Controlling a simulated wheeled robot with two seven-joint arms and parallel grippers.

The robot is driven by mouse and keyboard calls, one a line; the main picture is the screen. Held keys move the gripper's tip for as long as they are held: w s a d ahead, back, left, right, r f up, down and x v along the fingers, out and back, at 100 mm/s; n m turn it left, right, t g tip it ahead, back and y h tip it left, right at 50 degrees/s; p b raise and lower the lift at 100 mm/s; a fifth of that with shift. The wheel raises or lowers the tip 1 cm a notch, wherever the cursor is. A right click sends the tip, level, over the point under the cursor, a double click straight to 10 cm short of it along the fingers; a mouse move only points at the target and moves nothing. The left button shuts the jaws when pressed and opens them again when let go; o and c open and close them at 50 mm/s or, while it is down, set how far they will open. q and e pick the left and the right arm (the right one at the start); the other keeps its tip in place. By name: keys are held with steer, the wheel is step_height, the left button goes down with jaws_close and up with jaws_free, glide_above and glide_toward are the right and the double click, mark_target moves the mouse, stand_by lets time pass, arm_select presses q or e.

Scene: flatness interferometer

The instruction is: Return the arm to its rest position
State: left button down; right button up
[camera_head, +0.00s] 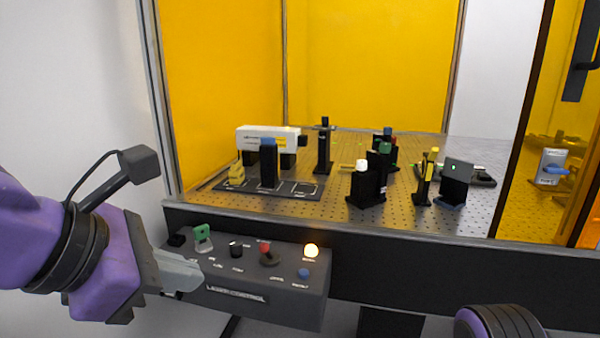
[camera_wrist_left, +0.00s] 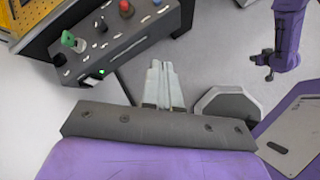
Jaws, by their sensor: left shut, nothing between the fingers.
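My left gripper (camera_head: 184,274) is shut and empty, just in front of the left end of the laser control box (camera_head: 255,308). Its shut fingers also show in the left wrist view (camera_wrist_left: 158,72), pointing toward the floor beside the box, apart from it. My left arm is purple and comes in from the left. At the lower right of the head view a rounded purple and black part of my own body shows; no right gripper fingers can be made out there.
The box carries a green switch (camera_head: 203,238), a black knob (camera_head: 236,248), a red-topped control (camera_head: 266,254), a lit lamp (camera_head: 311,251) and a blue button (camera_head: 304,273). Behind it, an optical table (camera_head: 330,205) holds several mounts and a white laser (camera_head: 262,137). Yellow panels (camera_head: 370,60) enclose it.

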arm_select(q)
steer(key=w+f+m+t+y+p, duration=0.1)
steer(key=w+f+m+t+y, duration=0.2)
steer(key=w+f, duration=0.85)
step_height(320, 180, down, 18)
steer(key=s+a+m+g+y+p, duration=0.1)
steer(key=a+m+y+p, duration=0.1)
steer(key=m+y, duration=0.15)
steer(key=s+a+f+m+g+p, duration=0.25)
steer(key=s+a+f+m, duration=0.2)
steer(key=s+f, duration=0.55)
steer(key=s+a+f+m+g+y, duration=0.1)
steer(key=s+a+f+m+g, duration=0.1)
steer(key=s+a+f, duration=0.3)
steer(key=s+a+f+m+g+y+p, duration=0.1)
steer(key=s+a+f+m, duration=0.3)
steer(key=s, duration=0.6)
steer(key=shift+s+a+f+g, duration=0.2)
steer(key=shift+a+f+g, duration=0.2)
steer(key=shift+a, duration=0.2)
